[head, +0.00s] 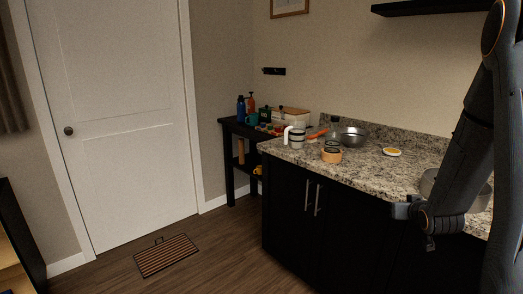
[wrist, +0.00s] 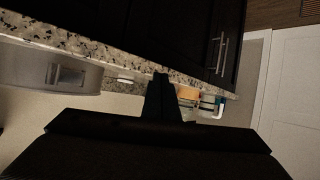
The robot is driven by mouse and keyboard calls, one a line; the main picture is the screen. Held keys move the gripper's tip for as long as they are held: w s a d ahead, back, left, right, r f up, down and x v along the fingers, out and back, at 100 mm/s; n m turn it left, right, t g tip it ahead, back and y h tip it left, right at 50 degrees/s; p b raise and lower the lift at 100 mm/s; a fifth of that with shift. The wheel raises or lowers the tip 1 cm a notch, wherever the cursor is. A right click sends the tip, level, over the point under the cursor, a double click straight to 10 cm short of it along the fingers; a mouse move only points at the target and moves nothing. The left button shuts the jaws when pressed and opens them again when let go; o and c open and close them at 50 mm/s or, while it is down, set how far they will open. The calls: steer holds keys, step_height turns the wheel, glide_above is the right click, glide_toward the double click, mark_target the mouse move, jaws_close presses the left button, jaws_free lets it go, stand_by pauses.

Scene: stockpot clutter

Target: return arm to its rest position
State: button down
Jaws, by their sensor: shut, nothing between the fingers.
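My arm stands at the right of the head view, bent in front of the counter. Its wrist end hangs by the counter's front edge, and the fingers are not clear there. In the wrist view my gripper (wrist: 160,78) is shut and empty, its dark fingers together in the middle of the picture. The wrist view is turned over, with the counter and dark cabinet at the top. A metal stockpot (wrist: 35,76) with a side handle shows at its left, apart from the fingers. In the head view the pot (head: 428,184) is partly hidden behind my arm.
The granite counter (head: 375,172) holds a white striped mug (head: 297,139), a tan round container (head: 331,155), a metal bowl (head: 354,138) and a small yellow-topped dish (head: 392,152). A dark side table (head: 228,125) carries bottles and boxes. The floor by the doormat (head: 166,256) is open.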

steer(key=s+a+n+g+y, duration=0.1)
steer(key=s+a+g, duration=1)
steer(key=s+a, duration=1.6)
steer(key=shift+s+a+r+n+g+y, duration=0.25)
steer(key=shift+s+a+n+g+y, duration=0.1)
steer(key=shift+s+y, duration=0.6)
steer(key=shift+s, duration=0.15)
